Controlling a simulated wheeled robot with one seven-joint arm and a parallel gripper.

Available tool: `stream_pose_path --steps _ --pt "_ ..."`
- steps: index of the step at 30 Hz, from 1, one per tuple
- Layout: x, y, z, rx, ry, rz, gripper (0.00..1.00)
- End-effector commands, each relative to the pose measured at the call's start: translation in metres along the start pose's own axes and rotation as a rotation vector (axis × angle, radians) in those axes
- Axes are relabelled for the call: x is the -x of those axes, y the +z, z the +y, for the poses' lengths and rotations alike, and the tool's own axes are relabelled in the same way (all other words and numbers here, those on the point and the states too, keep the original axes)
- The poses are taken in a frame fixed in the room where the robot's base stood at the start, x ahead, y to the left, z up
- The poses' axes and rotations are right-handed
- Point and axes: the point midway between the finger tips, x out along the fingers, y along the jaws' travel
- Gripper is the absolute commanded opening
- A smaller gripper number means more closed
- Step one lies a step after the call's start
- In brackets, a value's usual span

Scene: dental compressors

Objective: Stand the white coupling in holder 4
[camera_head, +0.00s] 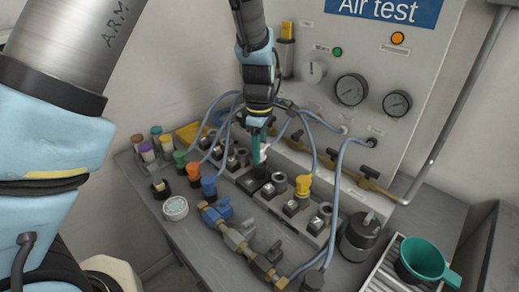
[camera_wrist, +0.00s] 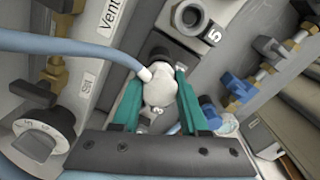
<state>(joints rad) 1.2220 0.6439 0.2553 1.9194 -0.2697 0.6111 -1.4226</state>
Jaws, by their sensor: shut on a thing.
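My gripper (camera_head: 257,150) points down over the middle of the numbered holder row (camera_head: 325,236) in the head view. In the wrist view its teal fingers (camera_wrist: 157,100) are shut on the white coupling (camera_wrist: 160,86), which has a pale blue hose running off to the left. In the head view only a small pale part of the coupling (camera_head: 265,152) shows beside the fingers. A dark round part (camera_wrist: 159,54) lies just beyond the coupling, near the holder marked 5 (camera_wrist: 190,16). The number 4 is not readable, and I cannot tell whether the coupling is touching a holder.
Brass valves (camera_head: 236,240) lie in front. The gauge panel (camera_head: 440,50) rises behind. A black jar (camera_head: 358,238) and teal cup (camera_head: 424,262) stand at the right.

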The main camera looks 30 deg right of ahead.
Motion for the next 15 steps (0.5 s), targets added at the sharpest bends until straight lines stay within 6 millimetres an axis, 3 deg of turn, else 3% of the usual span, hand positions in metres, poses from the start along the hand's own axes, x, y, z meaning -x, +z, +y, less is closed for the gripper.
stream_pose_path --steps 15 --pt "-0.015 0.0 0.0 0.0 0.001 0.0 0.0"
